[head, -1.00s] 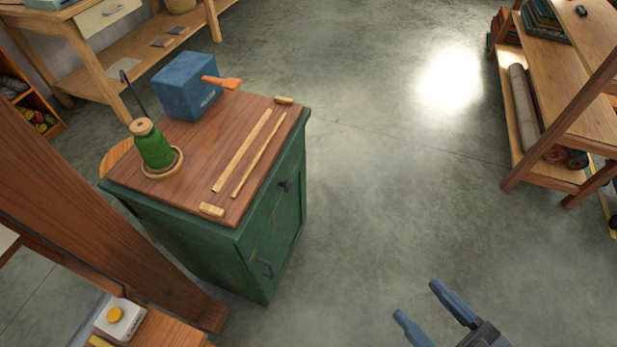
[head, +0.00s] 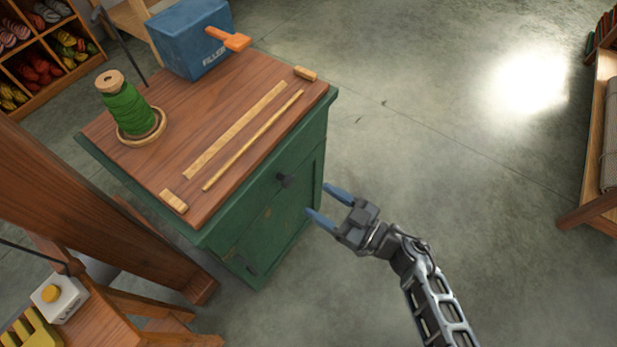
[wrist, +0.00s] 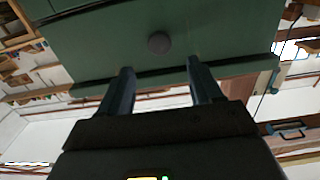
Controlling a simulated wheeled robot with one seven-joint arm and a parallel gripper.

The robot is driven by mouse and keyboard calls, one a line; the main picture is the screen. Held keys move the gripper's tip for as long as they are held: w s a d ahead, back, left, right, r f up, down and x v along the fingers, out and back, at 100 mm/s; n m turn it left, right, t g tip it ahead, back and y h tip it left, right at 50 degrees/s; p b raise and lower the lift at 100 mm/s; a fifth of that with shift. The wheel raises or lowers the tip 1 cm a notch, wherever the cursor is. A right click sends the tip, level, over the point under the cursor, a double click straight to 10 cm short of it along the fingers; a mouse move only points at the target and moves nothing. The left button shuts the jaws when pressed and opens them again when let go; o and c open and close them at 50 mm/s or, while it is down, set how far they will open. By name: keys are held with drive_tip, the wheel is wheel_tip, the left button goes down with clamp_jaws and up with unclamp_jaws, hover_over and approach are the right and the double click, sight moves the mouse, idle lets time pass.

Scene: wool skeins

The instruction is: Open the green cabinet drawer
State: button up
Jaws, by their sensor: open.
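The green cabinet (head: 262,222) stands left of centre in the head view, with a brown wooden top. Its drawer front carries a dark round knob (head: 286,180). In the wrist view the green front (wrist: 215,30) fills the upper middle, and the knob (wrist: 159,42) sits ahead of the fingers, roughly between their lines. My gripper (head: 323,204) is open and empty, just right of the cabinet front in the head view. Its fingers point toward the front and are apart from the knob. The drawer looks shut.
On the cabinet top (head: 150,178) are a green yarn cone (head: 127,108), a blue box (head: 192,42) with an orange handle, and wooden strips (head: 237,130). A wooden post (head: 90,190) stands at left. The floor (head: 430,120) right of the cabinet is clear.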

sight(291, 183)
drive_tip(key=shift+x, duration=3.85)
clamp_jaws()
